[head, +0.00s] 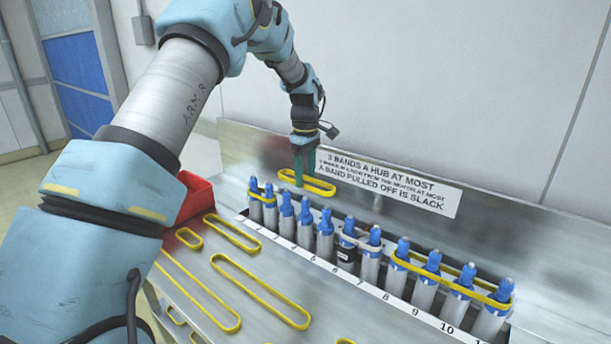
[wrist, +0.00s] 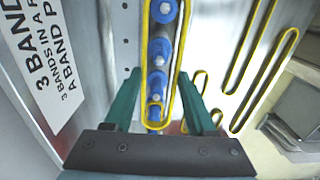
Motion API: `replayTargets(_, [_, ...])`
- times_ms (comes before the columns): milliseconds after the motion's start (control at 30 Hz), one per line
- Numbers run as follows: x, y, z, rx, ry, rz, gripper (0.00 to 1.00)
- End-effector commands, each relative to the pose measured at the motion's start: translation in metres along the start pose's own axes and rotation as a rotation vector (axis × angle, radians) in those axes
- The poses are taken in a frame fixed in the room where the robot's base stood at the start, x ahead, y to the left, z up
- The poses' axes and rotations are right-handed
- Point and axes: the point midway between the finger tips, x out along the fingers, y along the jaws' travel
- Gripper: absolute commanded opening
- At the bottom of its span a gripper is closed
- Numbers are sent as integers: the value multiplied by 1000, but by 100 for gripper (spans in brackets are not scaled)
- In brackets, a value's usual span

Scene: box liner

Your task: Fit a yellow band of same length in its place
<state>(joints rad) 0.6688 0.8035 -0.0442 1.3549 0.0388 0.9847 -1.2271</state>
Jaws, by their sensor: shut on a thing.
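My gripper (head: 304,172) is shut on a yellow band (head: 320,187), held behind the low-numbered end of the hub row, near the back panel. In the wrist view my gripper (wrist: 160,73) has its two green fingers spread on either side of the long loop, with blue-topped hubs (wrist: 160,48) seen through it. I cannot tell its exact height above the hubs. In the head view, a short yellow band (head: 262,198) is around the first two hubs. A longer band (head: 448,284) is around several hubs at the right end.
Loose yellow bands of different lengths lie on the metal table, including a short one (head: 190,238), a medium one (head: 232,234) and a long one (head: 262,291). A red bin (head: 196,197) stands at left. A black clip-like piece (head: 347,255) is on a hub near 6. A sign (head: 388,181) is behind.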

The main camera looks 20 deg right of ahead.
Motion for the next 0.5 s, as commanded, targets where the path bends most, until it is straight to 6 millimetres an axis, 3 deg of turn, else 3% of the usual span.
replayTargets(500, [37, -1, 0, -1, 0, -1, 3])
